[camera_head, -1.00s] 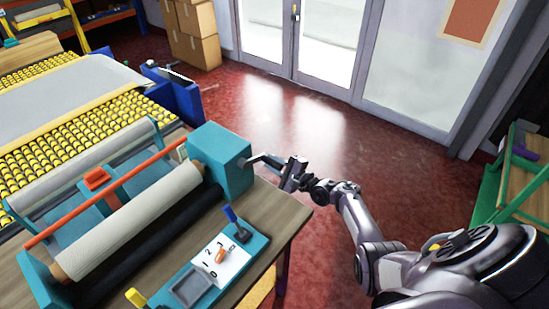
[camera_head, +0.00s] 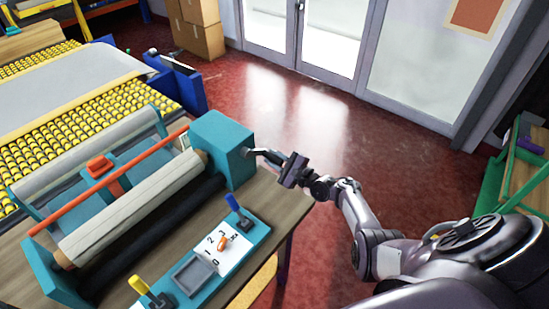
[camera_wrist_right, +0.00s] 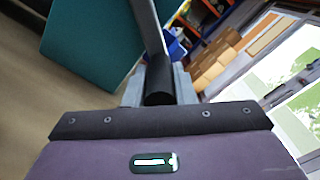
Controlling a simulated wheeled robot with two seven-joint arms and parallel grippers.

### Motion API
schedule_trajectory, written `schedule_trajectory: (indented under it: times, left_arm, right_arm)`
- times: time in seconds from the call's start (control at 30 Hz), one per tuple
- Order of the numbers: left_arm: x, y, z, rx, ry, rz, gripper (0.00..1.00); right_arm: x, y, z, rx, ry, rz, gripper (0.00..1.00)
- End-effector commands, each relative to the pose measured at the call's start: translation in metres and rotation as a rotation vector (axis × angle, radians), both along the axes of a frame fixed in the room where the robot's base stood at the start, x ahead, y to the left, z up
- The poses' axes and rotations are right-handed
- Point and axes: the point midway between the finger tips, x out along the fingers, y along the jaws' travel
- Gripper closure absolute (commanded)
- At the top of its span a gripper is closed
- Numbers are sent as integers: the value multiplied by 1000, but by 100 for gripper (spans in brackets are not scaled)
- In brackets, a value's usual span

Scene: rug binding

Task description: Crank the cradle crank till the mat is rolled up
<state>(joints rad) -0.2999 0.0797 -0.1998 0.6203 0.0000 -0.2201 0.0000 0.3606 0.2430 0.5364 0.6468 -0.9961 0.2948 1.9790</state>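The cradle (camera_head: 42,277) stands on the near table with teal end blocks. A cream roll (camera_head: 135,208) lies along it, with a dark roller (camera_head: 150,237) in front. The crank (camera_head: 262,154) sticks out from the right side of the teal box (camera_head: 222,148). My right gripper (camera_head: 278,161) is at the crank's outer end. In the right wrist view, the black crank handle (camera_wrist_right: 159,80) sits between the grey fingers, which look closed around it, and the crank arm (camera_wrist_right: 147,25) runs upward. A flat grey sheet (camera_head: 75,85) lies on the yellow rollers behind. My left gripper is out of view.
A teal panel (camera_head: 216,262) with a blue lever (camera_head: 238,210), a yellow lever (camera_head: 145,290) and a numbered white card lies at the table's front. An orange bar (camera_head: 75,206) crosses the cradle. Floor right of the table is clear up to a green-framed stand (camera_head: 497,185).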

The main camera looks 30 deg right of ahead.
Motion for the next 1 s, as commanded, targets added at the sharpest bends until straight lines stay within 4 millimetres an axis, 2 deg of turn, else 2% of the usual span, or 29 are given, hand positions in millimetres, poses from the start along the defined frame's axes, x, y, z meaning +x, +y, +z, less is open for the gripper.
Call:
schedule_trajectory:
  times: [0.03,0.17,0.47,0.57,0.83,1.0]
  left_arm:
    - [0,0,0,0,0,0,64]
    - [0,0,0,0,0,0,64]
    - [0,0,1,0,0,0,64]
    - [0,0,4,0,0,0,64]
    - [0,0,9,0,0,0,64]
    - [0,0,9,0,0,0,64]
  right_arm:
    - [-2,2,-4,1,9,4,71]
    - [-1,1,-3,0,5,2,56]
    - [-3,-1,0,0,1,0,56]
    - [-14,-4,-1,0,3,0,56]
    - [-57,-19,-2,-2,5,1,56]
    - [-72,-24,-1,0,3,1,56]
